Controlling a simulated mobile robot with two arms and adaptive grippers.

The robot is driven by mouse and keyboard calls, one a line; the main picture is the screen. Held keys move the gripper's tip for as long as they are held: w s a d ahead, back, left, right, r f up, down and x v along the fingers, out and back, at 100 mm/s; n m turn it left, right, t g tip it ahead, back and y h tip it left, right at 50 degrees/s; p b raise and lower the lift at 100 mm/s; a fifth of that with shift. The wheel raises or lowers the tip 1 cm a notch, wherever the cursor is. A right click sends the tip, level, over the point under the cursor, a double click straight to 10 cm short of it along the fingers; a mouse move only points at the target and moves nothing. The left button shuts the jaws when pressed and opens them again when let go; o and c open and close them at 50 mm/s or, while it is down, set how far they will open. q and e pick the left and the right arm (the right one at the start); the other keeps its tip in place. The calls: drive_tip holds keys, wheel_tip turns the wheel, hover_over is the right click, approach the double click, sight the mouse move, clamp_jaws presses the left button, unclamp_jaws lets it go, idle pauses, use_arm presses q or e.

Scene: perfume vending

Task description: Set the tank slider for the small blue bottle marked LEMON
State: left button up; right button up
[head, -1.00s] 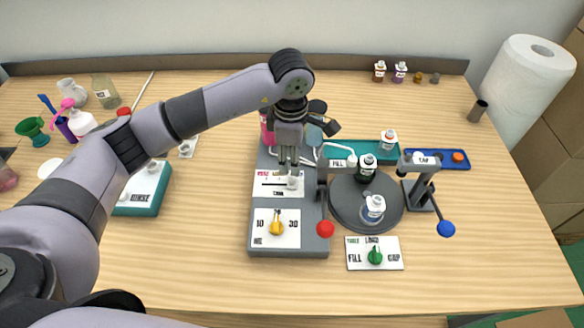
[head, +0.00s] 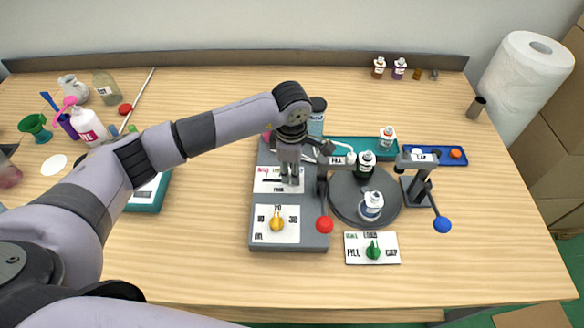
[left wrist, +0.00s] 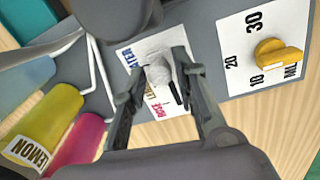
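The tank slider's pale knob (left wrist: 160,70) stands on a white plate (head: 266,186) on the grey dispenser, at the WATER end; WATER, LEMON and ROSE show in the left wrist view. My left gripper (head: 291,180) points down at it, its fingers (left wrist: 160,75) closed in on either side of the knob and partly hiding it and the slot. A small white bottle with a blue label (head: 371,206) stands on the grey turntable (head: 340,206); its text is too small to read. The yellow LEMON tank (left wrist: 48,118) shows beside a pink one (left wrist: 82,138). My right gripper is out of view.
A yellow dial (head: 277,224) sits on the dispenser in front of the slider. A red-knobbed lever (head: 324,224) stands right of it, and a blue-knobbed lever (head: 442,224) beyond the turntable. A green-knob panel (head: 373,250) lies in front.

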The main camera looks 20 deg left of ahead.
use_arm(q)
clamp_jaws()
idle(0.3)
